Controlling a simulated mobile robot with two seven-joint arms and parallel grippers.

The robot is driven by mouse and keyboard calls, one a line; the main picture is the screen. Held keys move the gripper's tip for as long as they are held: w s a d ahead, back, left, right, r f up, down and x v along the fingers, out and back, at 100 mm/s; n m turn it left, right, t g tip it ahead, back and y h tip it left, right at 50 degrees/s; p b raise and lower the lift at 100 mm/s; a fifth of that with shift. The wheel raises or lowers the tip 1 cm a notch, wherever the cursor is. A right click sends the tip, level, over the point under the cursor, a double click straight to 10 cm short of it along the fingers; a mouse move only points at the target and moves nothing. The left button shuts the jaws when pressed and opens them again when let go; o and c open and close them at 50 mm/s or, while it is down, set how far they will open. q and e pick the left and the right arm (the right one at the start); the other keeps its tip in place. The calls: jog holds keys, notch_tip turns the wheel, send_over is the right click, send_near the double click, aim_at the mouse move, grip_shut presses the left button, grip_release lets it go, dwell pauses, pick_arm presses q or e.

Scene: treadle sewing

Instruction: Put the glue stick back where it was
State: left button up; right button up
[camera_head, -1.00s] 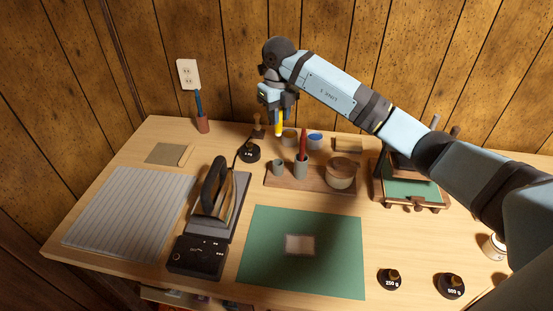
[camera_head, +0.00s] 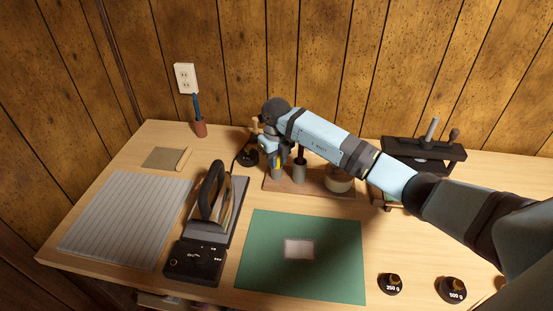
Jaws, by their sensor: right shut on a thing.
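My right gripper (camera_head: 276,152) points down over the left end of the wooden stand (camera_head: 313,190). It is shut on the yellow glue stick (camera_head: 278,161), and only a small part of the stick shows between the fingers. The stick is right at the small grey cup (camera_head: 276,174) on the stand. I cannot tell whether its lower end is inside the cup or just above it. My left gripper is not in view.
An iron (camera_head: 212,196) stands to the left. A green mat (camera_head: 303,270) lies in front. A dark press (camera_head: 425,152) stands at right.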

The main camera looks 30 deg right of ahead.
jog(key=shift+f, duration=0.15)
jog(key=o, duration=0.9)
jog(key=shift+r, duration=0.2)
notch_tip(320, 180, up, 12)
jog(key=shift+r+p, duration=0.1)
jog(key=shift+p, duration=0.2)
